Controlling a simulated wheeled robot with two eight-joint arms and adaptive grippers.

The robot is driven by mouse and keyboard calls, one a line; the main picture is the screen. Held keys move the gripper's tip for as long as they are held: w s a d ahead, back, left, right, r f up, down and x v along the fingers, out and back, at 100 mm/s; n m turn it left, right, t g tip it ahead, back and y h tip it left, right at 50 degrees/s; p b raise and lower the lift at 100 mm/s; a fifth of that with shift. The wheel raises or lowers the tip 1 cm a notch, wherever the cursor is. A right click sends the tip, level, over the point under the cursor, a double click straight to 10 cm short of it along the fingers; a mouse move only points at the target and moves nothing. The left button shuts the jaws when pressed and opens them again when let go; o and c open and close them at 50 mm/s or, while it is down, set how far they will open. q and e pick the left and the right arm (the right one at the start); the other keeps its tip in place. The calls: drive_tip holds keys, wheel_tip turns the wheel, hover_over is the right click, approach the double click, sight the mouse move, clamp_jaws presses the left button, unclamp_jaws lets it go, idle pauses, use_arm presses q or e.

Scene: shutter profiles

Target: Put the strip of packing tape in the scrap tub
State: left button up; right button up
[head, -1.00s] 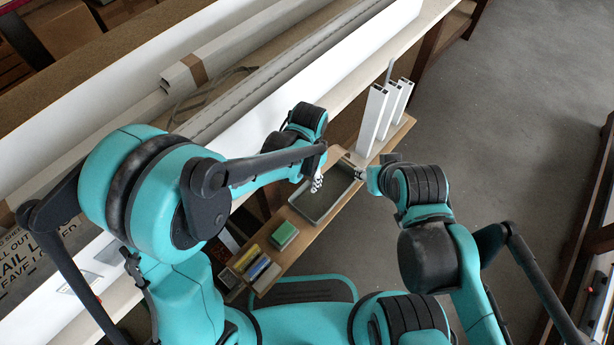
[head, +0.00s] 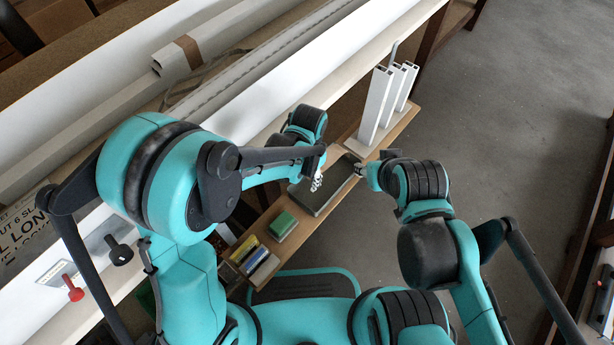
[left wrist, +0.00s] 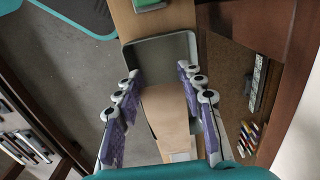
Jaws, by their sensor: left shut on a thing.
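In the left wrist view, my left gripper (left wrist: 160,102) has its two purple-padded fingers on either side of a flat tan piece, which looks like the strip of packing tape (left wrist: 167,108). It is shut on this piece, in front of the grey tray (left wrist: 187,42). In the head view, my left gripper (head: 317,183) is over the grey tray (head: 322,204), and the piece cannot be made out. My right gripper (head: 361,171) is by the tray's right end; its jaws are too small to read. I cannot tell for certain which container is the scrap tub.
The narrow wooden shelf (head: 262,220) also bears a green block (head: 282,225), several small coloured items and upright white profiles (head: 376,105). Long white profiles lie on the bench at left. A red knob (head: 75,293) and black knob (head: 120,252) are at lower left.

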use_arm(q)
drive_tip(key=o, duration=0.8)
drive_tip(key=shift+o, duration=0.2)
wheel_tip(320, 180, up, 12)
drive_tip(key=shift+d, duration=0.1)
idle(0.7)
